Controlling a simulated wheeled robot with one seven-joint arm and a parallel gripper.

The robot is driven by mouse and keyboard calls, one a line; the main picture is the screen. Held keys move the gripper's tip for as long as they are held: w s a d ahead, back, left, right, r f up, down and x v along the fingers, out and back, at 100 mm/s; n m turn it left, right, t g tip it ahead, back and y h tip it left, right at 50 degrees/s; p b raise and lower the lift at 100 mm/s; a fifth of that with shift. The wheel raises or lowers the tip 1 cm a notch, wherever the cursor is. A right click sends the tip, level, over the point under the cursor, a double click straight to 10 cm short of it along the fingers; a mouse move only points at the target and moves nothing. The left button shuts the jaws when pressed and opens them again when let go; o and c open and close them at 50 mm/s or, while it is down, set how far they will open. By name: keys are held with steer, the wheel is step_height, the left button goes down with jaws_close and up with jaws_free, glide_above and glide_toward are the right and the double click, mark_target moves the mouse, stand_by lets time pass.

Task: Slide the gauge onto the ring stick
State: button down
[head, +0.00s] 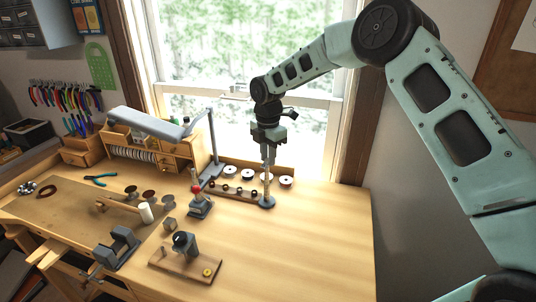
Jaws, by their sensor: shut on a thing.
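My gripper (268,154) points down above a slim upright ring stick (267,188) on a round blue-grey base (267,202) near the back of the bench. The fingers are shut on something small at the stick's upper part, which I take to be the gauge. It is too small and too hidden by the fingers to make out its shape. I cannot tell from this view whether it is around the stick or only above or beside it. The stick stands upright.
A lamp arm (213,142) rises behind. A wooden block with a grey post (184,244) lies in front. The right bench is clear.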

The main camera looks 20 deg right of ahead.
steer(key=shift+f, duration=0.2)
steer(key=shift+s+f+b, duration=0.15)
steer(key=shift+f+b, duration=0.1)
steer(key=shift+f, duration=0.35)
steer(key=shift+s+f+b, duration=0.15)
steer(key=shift+f+b, duration=0.1)
steer(key=shift+f, duration=0.3)
steer(key=c, duration=1.3)
jaws_free()
steer(key=shift+w+f, duration=0.1)
steer(key=shift+o, duration=0.7)
steer(key=shift+w, duration=0.15)
step_height(320, 180, up, 18)
steer(key=b, duration=0.4)
steer(key=shift+f, duration=0.1)
